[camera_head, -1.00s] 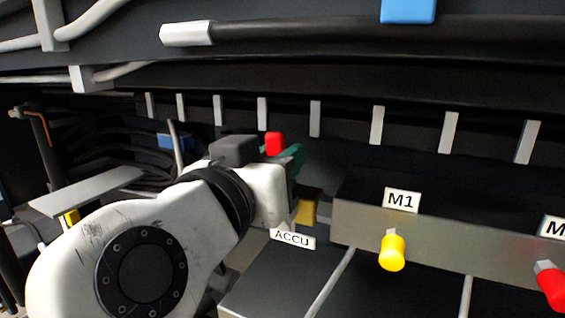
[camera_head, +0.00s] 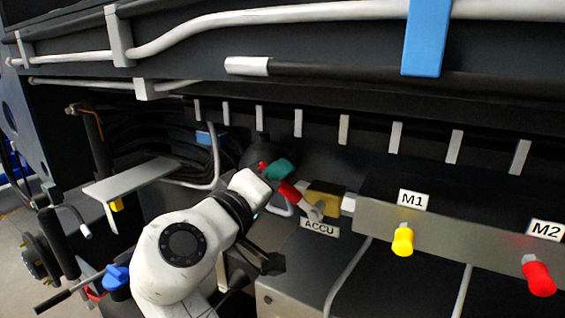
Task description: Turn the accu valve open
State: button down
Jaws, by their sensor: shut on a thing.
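The accu valve has a red handle (camera_head: 289,191) with a grey end that meets the valve near a yellow block (camera_head: 325,200). The white ACCU label (camera_head: 320,228) sits just below. The handle slants from upper left down to lower right. My gripper (camera_head: 277,174), with a teal finger showing, is shut on the upper part of the red handle. The gripper covers some of the handle, and the second finger is not clearly seen.
To the right, a metal block (camera_head: 455,240) carries the M1 label (camera_head: 413,200) with a yellow knob (camera_head: 403,240) and the M2 label (camera_head: 545,230) with a red knob (camera_head: 538,277). A grey plate (camera_head: 135,178) juts out left of my arm. Pipes run overhead.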

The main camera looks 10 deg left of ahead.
jog(key=shift+w+a+f+n+p, duration=0.1)
jog(key=shift+a+f+n+p, duration=0.25)
jog(key=shift+f+n, duration=0.55)
jog(key=shift+w+a+f+n+p, duration=0.1)
jog(key=shift+f+n+p, duration=0.5)
jog(key=shift+n, duration=0.65)
jog(key=shift+a+f+n+p, duration=0.25)
jog(key=shift+f+n+p, duration=0.1)
jog(key=shift+f+n, duration=0.6)
jog(key=c, duration=1)
grip_release()
jog(key=shift+a, duration=0.1)
jog(key=shift+o, duration=0.3)
jog(key=shift+r, duration=0.1)
jog(key=b+v, duration=0.2)
jog(key=v, duration=0.8)
jog(key=shift+s+b, duration=0.4)
